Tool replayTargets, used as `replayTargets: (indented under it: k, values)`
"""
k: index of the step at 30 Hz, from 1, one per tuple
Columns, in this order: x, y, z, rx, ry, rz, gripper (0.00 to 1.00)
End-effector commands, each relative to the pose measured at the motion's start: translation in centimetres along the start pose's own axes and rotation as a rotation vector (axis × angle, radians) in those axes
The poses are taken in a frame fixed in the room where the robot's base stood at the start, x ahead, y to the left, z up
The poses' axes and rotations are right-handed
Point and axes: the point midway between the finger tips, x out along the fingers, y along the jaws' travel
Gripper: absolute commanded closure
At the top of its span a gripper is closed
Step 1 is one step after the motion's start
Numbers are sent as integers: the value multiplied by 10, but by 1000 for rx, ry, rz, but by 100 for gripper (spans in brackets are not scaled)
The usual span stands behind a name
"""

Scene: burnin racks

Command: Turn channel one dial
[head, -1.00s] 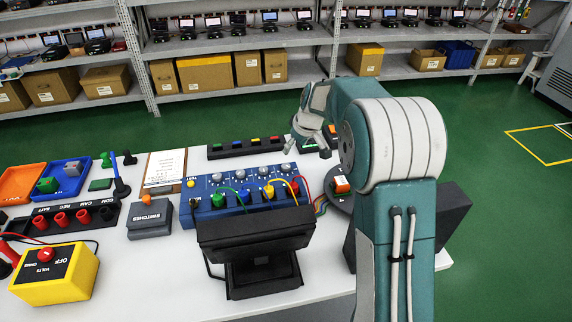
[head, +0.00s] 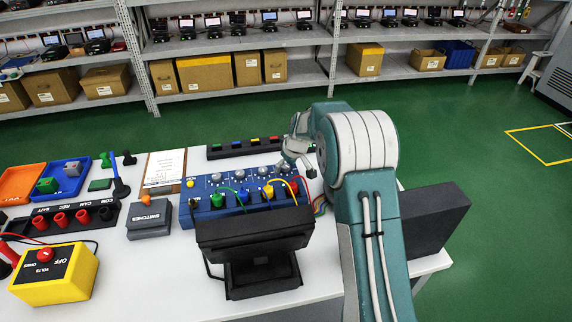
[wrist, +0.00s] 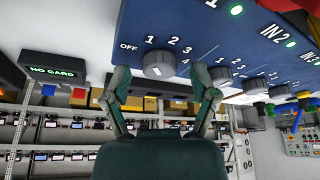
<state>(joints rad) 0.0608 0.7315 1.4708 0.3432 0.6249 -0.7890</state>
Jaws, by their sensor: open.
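The blue channel box (head: 222,208) has a row of grey dials (head: 239,175) along its top. In the wrist view, the nearest dial (wrist: 157,65) is the leftmost of the row, with OFF and numbers printed around it. A cut-off label ending in 1 stands above it, left of the IN2 label (wrist: 272,33). My gripper (wrist: 161,80) is open and empty, its fingertips either side of this dial in the picture; contact cannot be told. In the head view, my gripper (head: 294,172) is over the box's right end and covers part of it.
Coloured cables plug into the box's front, including a yellow plug (head: 268,192) close to my gripper. A black screen unit (head: 253,240) stands in front. A dark strip with coloured buttons (head: 246,147) lies behind. A switches box (head: 149,222) is left.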

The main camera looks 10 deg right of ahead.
Motion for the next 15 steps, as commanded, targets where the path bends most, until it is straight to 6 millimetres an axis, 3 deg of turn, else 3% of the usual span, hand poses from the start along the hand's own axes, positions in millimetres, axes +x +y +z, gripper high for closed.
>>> replayTargets:
  k: [2, 7, 8, 15]
  values:
    - [0, 0, 0, 0, 0, 0, 24]
    - [0, 0, 0, 0, 0, 0, 96]
    - [0, 0, 0, 0, 0, 0, 100]
    - [1, 0, 0, 6, -1, 1, 100]
